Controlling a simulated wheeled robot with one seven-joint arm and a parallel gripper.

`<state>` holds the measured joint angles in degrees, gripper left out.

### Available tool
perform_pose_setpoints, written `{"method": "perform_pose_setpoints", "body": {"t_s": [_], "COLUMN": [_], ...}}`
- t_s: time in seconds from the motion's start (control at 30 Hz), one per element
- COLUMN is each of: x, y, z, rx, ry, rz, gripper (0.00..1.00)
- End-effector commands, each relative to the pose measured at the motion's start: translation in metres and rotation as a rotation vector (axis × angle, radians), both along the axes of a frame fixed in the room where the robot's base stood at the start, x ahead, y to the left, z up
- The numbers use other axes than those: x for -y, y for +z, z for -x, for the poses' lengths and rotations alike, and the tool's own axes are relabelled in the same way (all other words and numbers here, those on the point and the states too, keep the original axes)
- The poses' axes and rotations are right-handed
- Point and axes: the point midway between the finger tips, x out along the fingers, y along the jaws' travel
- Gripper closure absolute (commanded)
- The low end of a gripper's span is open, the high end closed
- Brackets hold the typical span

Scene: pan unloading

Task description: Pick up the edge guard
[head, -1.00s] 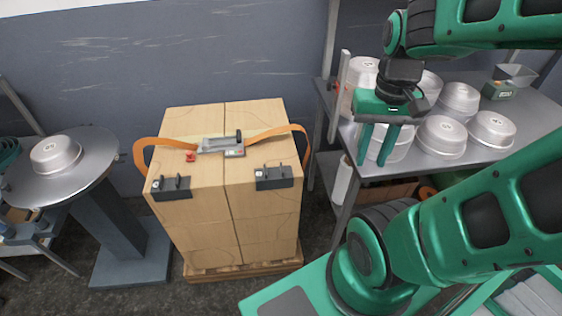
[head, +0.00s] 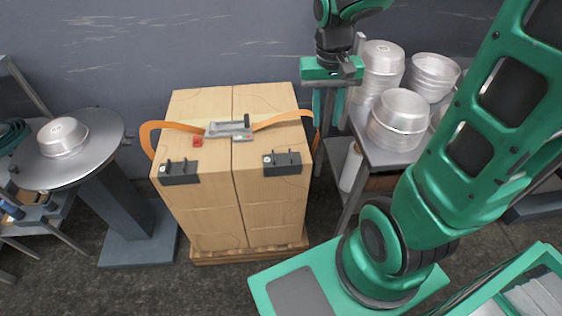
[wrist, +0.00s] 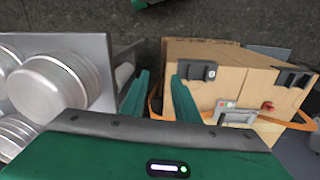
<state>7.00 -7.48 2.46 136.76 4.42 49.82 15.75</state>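Two dark grey edge guards sit on the front top edge of the cardboard boxes (head: 205,215). The left edge guard (head: 180,173) and the right edge guard (head: 283,162) also show in the wrist view, where the right one (wrist: 196,71) is nearer my fingers and the left one (wrist: 294,78) is farther off. My gripper (head: 328,122) points down, open and empty, to the right of the boxes, between them and the shelf. In the wrist view its two green fingers (wrist: 158,92) stand apart with nothing between them.
An orange strap (head: 285,118) with a metal buckle (head: 228,128) crosses the box tops, beside a small red piece (head: 197,141). A metal shelf (head: 372,150) with stacked pans (head: 398,118) stands right. A round table (head: 95,160) with one pan (head: 62,137) stands left.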

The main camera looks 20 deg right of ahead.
Motion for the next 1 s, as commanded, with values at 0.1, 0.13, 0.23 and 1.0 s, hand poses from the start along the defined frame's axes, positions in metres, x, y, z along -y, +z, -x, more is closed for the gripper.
{"method": "perform_pose_setpoints", "body": {"t_s": [0.1, 0.13, 0.23, 1.0], "x": [-0.040, -0.050, -0.078, -0.110], "y": [-0.021, -0.026, -0.040, -0.116], "z": [-0.037, -0.045, -0.064, -0.081], "rx": [-0.005, -0.003, -0.001, -0.002], "ry": [0.049, 0.058, 0.079, 0.099], "rz": [-0.013, -0.016, -0.031, -0.057], "gripper": [0.72, 0.72, 0.72, 0.72]}}
